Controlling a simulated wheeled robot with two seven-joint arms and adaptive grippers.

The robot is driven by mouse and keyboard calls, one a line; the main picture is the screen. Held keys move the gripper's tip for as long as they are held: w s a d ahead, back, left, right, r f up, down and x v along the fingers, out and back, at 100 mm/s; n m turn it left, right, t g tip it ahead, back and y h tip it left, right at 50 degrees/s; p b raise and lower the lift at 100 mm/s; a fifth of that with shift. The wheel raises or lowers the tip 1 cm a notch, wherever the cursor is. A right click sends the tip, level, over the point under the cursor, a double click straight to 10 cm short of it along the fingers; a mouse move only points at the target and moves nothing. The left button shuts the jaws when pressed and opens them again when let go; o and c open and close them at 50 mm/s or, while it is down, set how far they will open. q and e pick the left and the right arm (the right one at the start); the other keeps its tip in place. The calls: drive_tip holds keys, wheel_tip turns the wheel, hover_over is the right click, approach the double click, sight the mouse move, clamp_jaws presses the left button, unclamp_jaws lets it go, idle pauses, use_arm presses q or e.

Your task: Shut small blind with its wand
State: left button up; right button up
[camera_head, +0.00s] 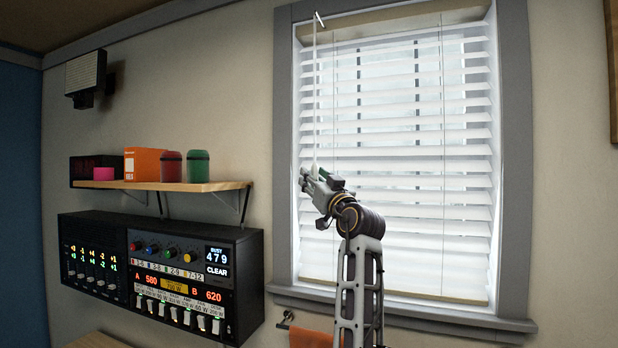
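The small blind (420,210) hangs in the grey-framed window, lowered to near the sill. Its white slats are tilted open, with bright gaps and blurred shapes outside showing in the upper part. The thin pale wand (315,95) hangs from a hook at the blind's upper left, almost straight down. My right gripper (313,173) is at the wand's lower end, in front of the blind's left edge. The fingers are small and partly hidden, so I cannot tell whether they are shut on the wand. My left gripper is not in view.
Left of the window, a wooden shelf (165,186) holds an orange box (144,164) and red and green canisters. Below it is a rack of control panels (165,275). The window sill (400,308) juts out below the blind. An orange cloth (310,338) hangs beneath it.

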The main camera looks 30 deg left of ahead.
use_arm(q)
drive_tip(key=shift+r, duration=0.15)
use_arm(e)
drive_tip(key=shift+a, duration=0.5)
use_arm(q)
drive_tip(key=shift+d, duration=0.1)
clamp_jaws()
use_arm(e)
drive_tip(key=shift+d, duration=0.25)
